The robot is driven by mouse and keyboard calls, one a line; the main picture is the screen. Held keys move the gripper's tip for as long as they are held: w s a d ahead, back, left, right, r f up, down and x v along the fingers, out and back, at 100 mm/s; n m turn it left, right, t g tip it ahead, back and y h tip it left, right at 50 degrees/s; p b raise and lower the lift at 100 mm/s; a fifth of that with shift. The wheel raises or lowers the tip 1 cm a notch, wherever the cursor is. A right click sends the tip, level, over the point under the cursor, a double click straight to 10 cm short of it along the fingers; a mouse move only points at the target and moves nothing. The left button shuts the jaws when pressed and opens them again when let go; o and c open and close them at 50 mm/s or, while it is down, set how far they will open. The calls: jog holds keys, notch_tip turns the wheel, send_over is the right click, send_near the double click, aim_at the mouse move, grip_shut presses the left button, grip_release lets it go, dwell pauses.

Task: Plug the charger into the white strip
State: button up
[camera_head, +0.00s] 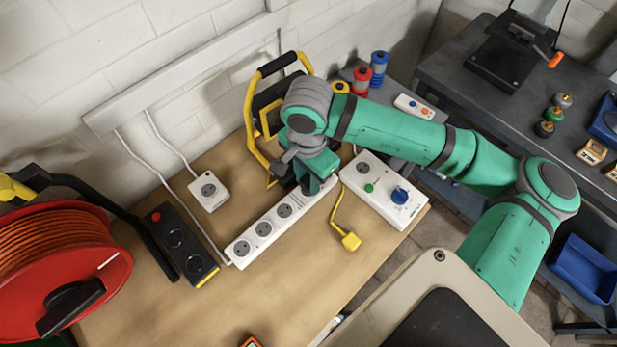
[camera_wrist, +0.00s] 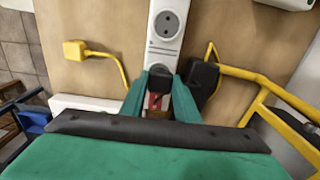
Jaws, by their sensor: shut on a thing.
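The white strip (camera_head: 262,230) lies diagonally on the wooden workbench, with several round sockets along it. In the wrist view the strip (camera_wrist: 168,45) runs away from between my fingers, and one socket shows clear at the top. My gripper (camera_head: 308,186) is over the strip's right part, pointing down. In the wrist view my gripper (camera_wrist: 160,76) is shut on a small dark block, which looks like the charger (camera_wrist: 160,70). The block is over the strip; I cannot tell whether it touches it. Its underside and any pins are hidden.
A yellow plug (camera_head: 350,241) on a cord lies in front of the strip. A white box with a blue knob (camera_head: 399,196) is at right. A yellow-framed lamp (camera_head: 251,125) stands close behind my gripper. A black socket block (camera_head: 181,244) and red cable reel (camera_head: 60,265) are at left.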

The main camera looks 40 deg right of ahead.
jog(key=shift+f, duration=0.6)
jog(key=o, duration=1)
jog(key=shift+o, duration=0.2)
notch_tip(320, 180, up, 11)
jog(key=shift+w+f, duration=0.1)
